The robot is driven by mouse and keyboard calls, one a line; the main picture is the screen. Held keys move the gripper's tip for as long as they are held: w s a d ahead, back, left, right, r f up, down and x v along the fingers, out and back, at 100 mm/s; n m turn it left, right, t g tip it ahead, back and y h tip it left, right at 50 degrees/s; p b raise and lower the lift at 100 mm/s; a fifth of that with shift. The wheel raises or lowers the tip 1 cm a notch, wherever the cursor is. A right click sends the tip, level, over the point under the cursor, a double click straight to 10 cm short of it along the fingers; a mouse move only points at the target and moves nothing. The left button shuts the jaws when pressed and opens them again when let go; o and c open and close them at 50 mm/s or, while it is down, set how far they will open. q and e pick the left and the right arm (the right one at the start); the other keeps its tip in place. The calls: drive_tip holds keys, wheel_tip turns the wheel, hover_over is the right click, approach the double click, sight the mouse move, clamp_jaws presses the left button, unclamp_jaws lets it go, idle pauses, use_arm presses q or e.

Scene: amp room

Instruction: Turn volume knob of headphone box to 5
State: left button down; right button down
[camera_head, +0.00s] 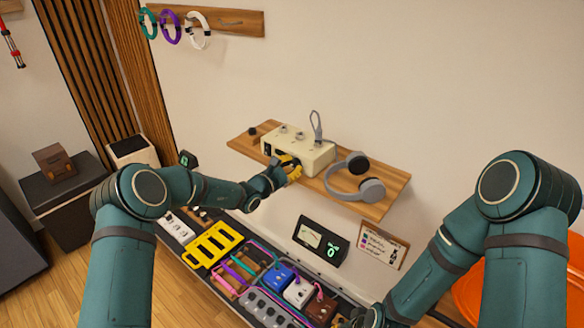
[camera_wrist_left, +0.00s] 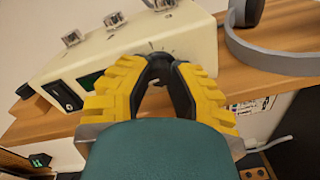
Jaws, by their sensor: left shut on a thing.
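The cream headphone box (camera_head: 310,152) sits on the wooden wall shelf. My left gripper (camera_head: 292,168), with yellow fingers, is at the box's front face. In the left wrist view the fingertips (camera_wrist_left: 160,68) are closed together against that face, below small dial marks (camera_wrist_left: 155,46). They are shut on the volume knob, which they largely hide. Its pointer cannot be read. A black display (camera_head: 320,242) below the shelf shows a green 0. My right gripper (camera_head: 366,317) is only partly visible at the bottom edge, and its fingers cannot be made out.
Grey headphones (camera_head: 354,180) lie on the shelf (camera_head: 385,200) just right of the box. Several small knobs or plugs stand on the box top, one with a cable. A pedalboard with colourful pedals (camera_head: 280,276) lies below. A small card (camera_head: 380,243) hangs right of the display.

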use_arm(q)
drive_tip(key=shift+r, duration=0.3)
drive_tip(key=c, duration=0.9)
unclamp_jaws()
drive_tip(key=shift+o, duration=0.5)
drive_tip(key=shift+f, duration=0.15)
drive_tip(key=v, duration=1.2)
drive_tip(key=shift+d, duration=0.15)
